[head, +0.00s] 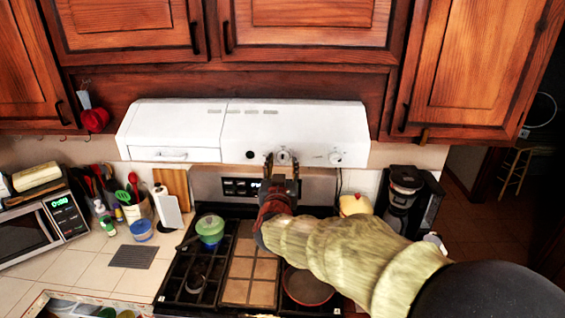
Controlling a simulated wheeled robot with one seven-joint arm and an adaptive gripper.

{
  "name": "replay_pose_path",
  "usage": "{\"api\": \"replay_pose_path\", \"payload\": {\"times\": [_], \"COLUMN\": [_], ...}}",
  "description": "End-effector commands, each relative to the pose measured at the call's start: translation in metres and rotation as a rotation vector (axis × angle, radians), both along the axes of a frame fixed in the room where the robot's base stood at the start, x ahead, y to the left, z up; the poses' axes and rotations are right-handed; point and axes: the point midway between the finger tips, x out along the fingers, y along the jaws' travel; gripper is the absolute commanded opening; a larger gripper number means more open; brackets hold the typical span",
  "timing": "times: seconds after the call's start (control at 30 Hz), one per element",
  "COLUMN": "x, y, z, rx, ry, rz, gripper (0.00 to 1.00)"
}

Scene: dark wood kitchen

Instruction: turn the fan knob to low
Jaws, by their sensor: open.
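The white range hood (270,130) is mounted under the cabinets. A round fan knob (284,157) sits on its front face, right of the middle. A second, smaller round knob (335,158) is farther right on the same face. I cannot tell whether the fingers touch the knob. The knob's markings are too small to read.
The stove (225,270) below holds a green pot (210,229) and a pan (307,286). A microwave (42,235) and utensils stand on the left counter, a coffee maker (403,190) on the right. Wooden cabinets (470,70) hang above and beside the hood.

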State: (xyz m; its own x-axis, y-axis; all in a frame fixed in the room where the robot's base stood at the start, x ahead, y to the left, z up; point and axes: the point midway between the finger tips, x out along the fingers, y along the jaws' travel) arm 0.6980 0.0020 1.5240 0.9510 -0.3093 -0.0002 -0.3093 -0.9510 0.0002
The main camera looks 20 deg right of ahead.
Motion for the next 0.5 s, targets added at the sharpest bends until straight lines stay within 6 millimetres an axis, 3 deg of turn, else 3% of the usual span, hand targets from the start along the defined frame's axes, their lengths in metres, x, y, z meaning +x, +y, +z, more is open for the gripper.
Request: {"api": "replay_pose_path", "payload": {"times": [0.37, 0.5], "x": [0.0087, 0.0086], "y": [-0.0030, -0.0029], "z": [-0.0002, -0.0001], "rx": [0.000, 0.000], "ry": [0.000, 0.000], "rz": [0.000, 0.000], "gripper": [0.42, 0.36]}}
